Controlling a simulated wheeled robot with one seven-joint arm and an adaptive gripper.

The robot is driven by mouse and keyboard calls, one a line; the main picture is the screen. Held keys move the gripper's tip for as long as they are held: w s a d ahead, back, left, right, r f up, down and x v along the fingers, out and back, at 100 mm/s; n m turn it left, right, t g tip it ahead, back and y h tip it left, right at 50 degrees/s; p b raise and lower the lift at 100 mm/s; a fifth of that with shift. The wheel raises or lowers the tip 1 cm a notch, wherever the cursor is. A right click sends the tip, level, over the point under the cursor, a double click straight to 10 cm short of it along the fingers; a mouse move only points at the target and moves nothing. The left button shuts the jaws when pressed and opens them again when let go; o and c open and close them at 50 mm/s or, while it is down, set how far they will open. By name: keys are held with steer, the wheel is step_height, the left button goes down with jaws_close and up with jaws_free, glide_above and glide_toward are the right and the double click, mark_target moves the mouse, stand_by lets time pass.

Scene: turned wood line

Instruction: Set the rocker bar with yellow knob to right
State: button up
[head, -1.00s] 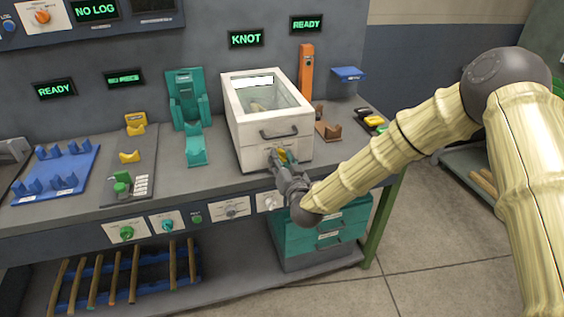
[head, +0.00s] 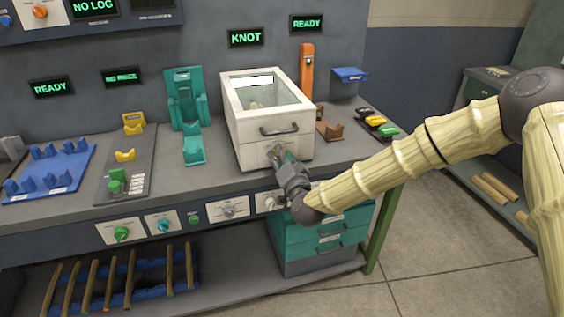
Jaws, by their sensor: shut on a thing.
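My gripper (head: 279,153) is at the lower front of the white box with a glass lid (head: 250,150), just below its dark handle. Its jaws are closed on a small part at that front. A trace of yellow-green shows beside the fingers. The rocker bar and its yellow knob are mostly hidden by the gripper, so I cannot tell which way the bar is set. The screen above the box (head: 249,38) reads KNOT.
A teal drawer unit (head: 300,250) stands below the bench under my wrist. Dials and switches line the bench front (head: 230,208). A teal stand (head: 188,110), blue rack (head: 45,172) and brown cradle (head: 330,130) share the bench top. Floor is clear at right.

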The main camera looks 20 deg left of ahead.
steer(key=shift+w+d+f+m+b, duration=0.1)
steer(key=shift+m+b, duration=2.05)
steer(key=shift+m, duration=0.95)
steer(key=shift+d+m+b, duration=0.1)
steer(key=shift+m+b, duration=2.05)
steer(key=shift+m, duration=0.95)
steer(key=shift+a+m+b, duration=0.1)
steer(key=shift+m+b, duration=0.25)
steer(key=shift+m, duration=0.25)
steer(key=o, duration=1)
steer(key=shift+o, duration=0.2)
steer(key=v, duration=1.2)
